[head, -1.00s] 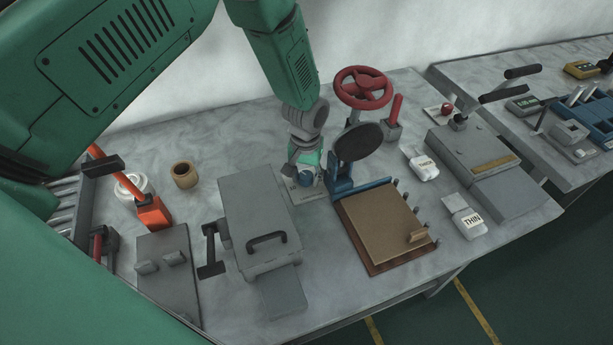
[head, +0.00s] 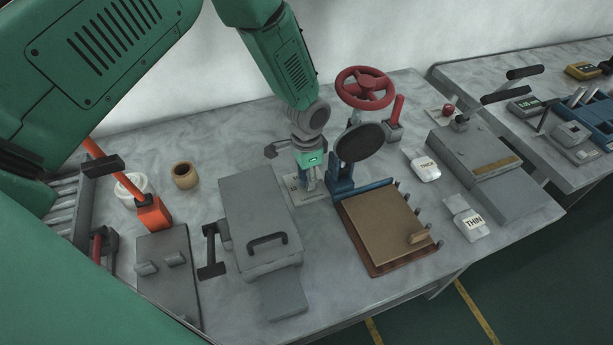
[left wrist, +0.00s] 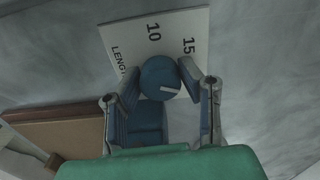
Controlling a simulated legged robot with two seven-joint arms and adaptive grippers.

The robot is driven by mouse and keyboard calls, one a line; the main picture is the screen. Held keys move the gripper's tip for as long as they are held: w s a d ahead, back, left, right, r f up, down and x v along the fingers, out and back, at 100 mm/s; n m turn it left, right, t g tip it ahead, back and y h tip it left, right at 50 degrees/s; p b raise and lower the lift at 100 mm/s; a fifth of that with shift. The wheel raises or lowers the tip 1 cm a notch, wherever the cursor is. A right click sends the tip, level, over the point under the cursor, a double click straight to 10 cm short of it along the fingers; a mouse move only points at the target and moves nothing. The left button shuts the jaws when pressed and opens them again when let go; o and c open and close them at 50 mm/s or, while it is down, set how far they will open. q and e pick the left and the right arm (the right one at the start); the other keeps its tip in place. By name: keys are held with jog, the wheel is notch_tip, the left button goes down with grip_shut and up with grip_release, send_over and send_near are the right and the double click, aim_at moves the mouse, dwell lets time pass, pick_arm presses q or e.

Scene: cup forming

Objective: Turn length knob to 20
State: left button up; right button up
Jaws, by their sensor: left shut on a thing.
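The length knob (left wrist: 160,77) is a round blue knob with a short white line on it, seen in the left wrist view. It sits on a white dial plate (left wrist: 128,32) printed with 10, 15 and part of the word LENGTH. The number 20 does not show, and I cannot tell which value the line marks. My left gripper (left wrist: 160,82) is shut on the knob, one finger on each side. In the head view my left gripper (head: 312,186) points down over the plate (head: 294,189) and mostly hides the knob. My right gripper is not in view.
A blue-framed press with a brown board (head: 385,228) and a round black disc (head: 360,142) stands close right of the gripper. A grey box (head: 258,205) with a handle is close left. A red handwheel (head: 364,88) stands behind. Bare table lies at back left.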

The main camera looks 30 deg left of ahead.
pick_arm(q)
jog(key=shift+w+r+m, duration=0.15)
jog(key=shift+w+m, duration=0.2)
jog(key=shift+m, duration=0.45)
jog(key=shift+d, duration=0.1)
jog(key=o, duration=1.1)
notch_tip(320, 180, up, 12)
jog(key=shift+f, duration=0.2)
